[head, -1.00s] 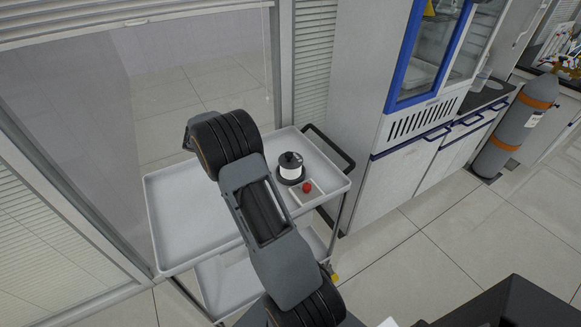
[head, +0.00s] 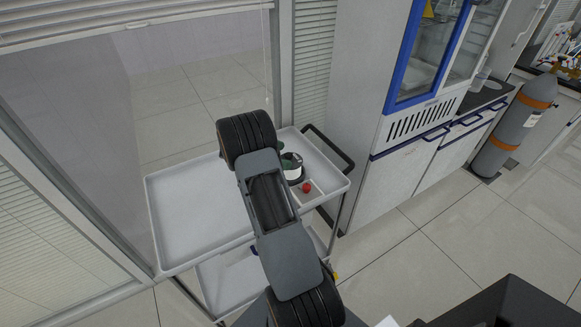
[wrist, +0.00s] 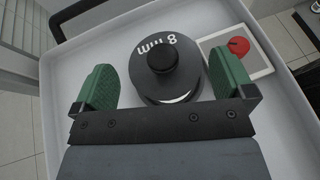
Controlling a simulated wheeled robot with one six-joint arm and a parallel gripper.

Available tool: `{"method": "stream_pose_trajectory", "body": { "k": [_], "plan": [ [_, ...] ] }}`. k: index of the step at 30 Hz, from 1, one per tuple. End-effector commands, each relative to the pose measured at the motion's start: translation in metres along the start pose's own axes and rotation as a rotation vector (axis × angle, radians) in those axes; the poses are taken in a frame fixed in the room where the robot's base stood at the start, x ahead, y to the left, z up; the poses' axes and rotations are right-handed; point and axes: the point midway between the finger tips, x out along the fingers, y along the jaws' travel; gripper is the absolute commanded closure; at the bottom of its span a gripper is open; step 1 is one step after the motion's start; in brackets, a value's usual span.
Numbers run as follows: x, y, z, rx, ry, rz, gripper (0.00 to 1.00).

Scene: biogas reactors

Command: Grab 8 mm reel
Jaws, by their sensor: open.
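The 8 mm reel (wrist: 150,82) is a dark round reel with a black knob on top and white "8 mm" lettering. It stands upright on the white cart tray. In the head view the reel (head: 293,172) shows its white side band and is partly covered by my arm. My gripper (wrist: 163,92) is open, with one green finger on each side of the reel in the wrist view. I cannot tell whether the fingers touch it or how far above the tray they are. The reel's near lower part is hidden behind the gripper's body.
A small white holder (wrist: 262,65) with a red round piece (wrist: 239,46) lies right beside the reel. The cart tray (head: 185,215) is clear on its left side. A black cart handle (head: 335,150) stands at the tray's right end. A cabinet (head: 410,175) is further right.

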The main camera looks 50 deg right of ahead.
Motion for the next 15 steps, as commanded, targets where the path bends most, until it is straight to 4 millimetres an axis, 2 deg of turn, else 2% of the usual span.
{"method": "stream_pose_trajectory", "body": {
  "k": [9, 15],
  "plan": [
    [0.041, -0.002, 0.003, 0.0, 0.0, -0.003, 0.0],
    [0.044, -0.002, 0.002, 0.001, 0.0, -0.001, 0.0]
  ]
}}
